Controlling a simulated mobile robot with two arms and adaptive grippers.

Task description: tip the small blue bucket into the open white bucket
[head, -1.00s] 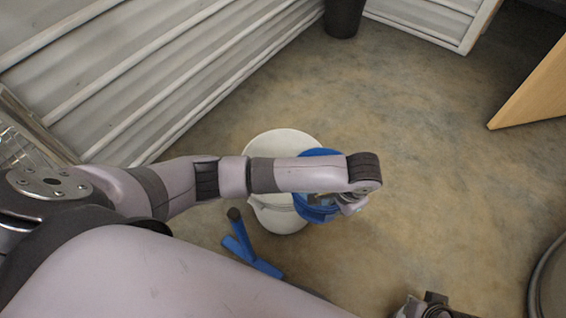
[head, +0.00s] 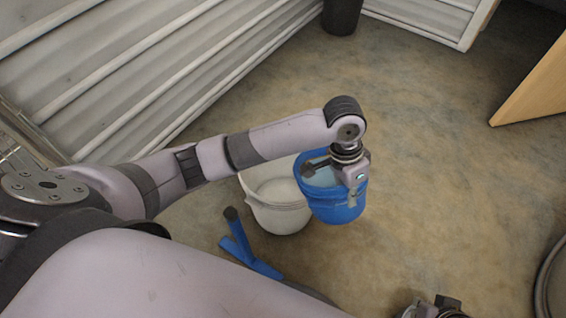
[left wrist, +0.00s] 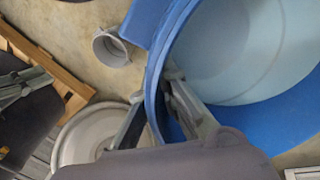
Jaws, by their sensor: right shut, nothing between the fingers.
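The small blue bucket (head: 334,207) hangs from my left gripper (head: 352,190), which is shut on its rim. The bucket's mouth faces mostly up, and its pale blue inside shows no visible contents. In the left wrist view the bucket wall (left wrist: 152,75) sits between the fingers (left wrist: 165,105). The open white bucket (head: 278,217) stands on the floor just left of the blue one, which overlaps its right edge in the head view. My arm hides part of its far rim. My right gripper (head: 432,307) is shut and empty at the bottom edge, partly cut off.
A blue piece with a dark-ended handle (head: 241,243) lies left of the white bucket. A dark bin (head: 341,14) stands at the back by the ribbed wall (head: 120,75). A wooden panel (head: 540,90) and a round rim (head: 545,275) are at right. The floor between is clear.

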